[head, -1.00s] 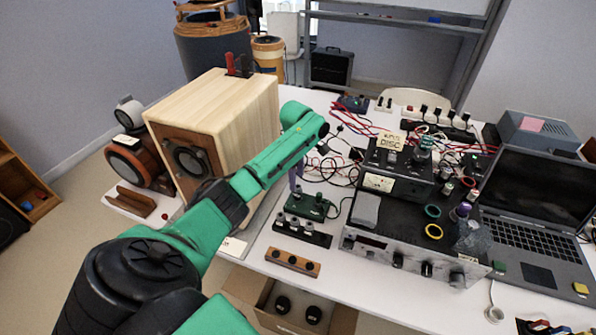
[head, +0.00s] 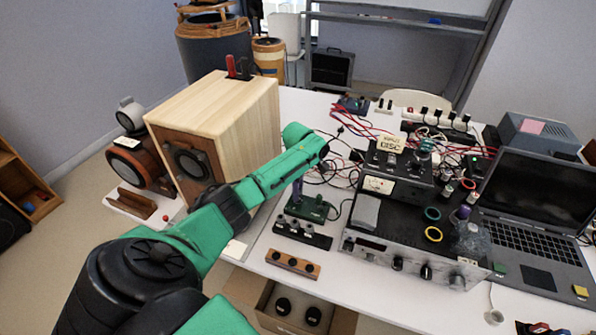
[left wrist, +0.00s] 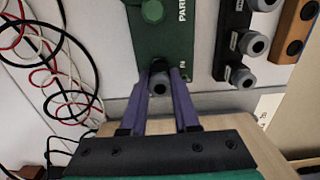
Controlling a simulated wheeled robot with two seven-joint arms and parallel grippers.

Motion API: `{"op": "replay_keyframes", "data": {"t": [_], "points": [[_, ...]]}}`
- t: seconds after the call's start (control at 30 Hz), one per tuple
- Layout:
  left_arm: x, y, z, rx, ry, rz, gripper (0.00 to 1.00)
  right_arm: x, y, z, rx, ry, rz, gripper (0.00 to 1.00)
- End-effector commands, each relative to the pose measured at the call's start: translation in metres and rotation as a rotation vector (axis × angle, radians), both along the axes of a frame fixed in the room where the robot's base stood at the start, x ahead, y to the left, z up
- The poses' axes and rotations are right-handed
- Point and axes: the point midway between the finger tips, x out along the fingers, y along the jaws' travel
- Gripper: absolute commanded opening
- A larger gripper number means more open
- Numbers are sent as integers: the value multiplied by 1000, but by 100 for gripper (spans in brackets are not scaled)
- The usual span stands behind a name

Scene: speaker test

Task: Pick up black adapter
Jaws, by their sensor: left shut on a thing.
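My left gripper (head: 297,188) reaches down at the near-left part of a small green box (head: 312,208) on the white table. In the left wrist view, its two purple fingers (left wrist: 159,84) are shut on a small black adapter (left wrist: 158,83) with a grey round end. The adapter sits at the lower edge of the green box (left wrist: 158,35). I cannot tell whether it is still plugged in. In the head view the adapter is too small and partly hidden to make out. My right gripper is not in view.
A black strip with grey-ended plugs (head: 302,232) and a wooden block with dark holes (head: 293,264) lie in front. A wooden speaker (head: 225,125) stands left. An amplifier (head: 400,245) and a laptop (head: 530,215) stand right. Red, white and black cables (left wrist: 45,60) lie close by.

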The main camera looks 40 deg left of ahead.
Motion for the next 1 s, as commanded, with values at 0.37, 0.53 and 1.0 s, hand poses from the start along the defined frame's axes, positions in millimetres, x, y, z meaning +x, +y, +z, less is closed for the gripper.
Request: {"op": "replay_keyframes", "data": {"t": [0.37, 0.53, 1.0], "points": [[3, 0, 70, 0, -12, 0, 0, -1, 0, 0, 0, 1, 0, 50], [3, 0, 137, 0, -10, 0, 0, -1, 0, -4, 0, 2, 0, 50], [1, 0, 201, 0, -1, 0, 0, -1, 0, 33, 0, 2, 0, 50]]}}
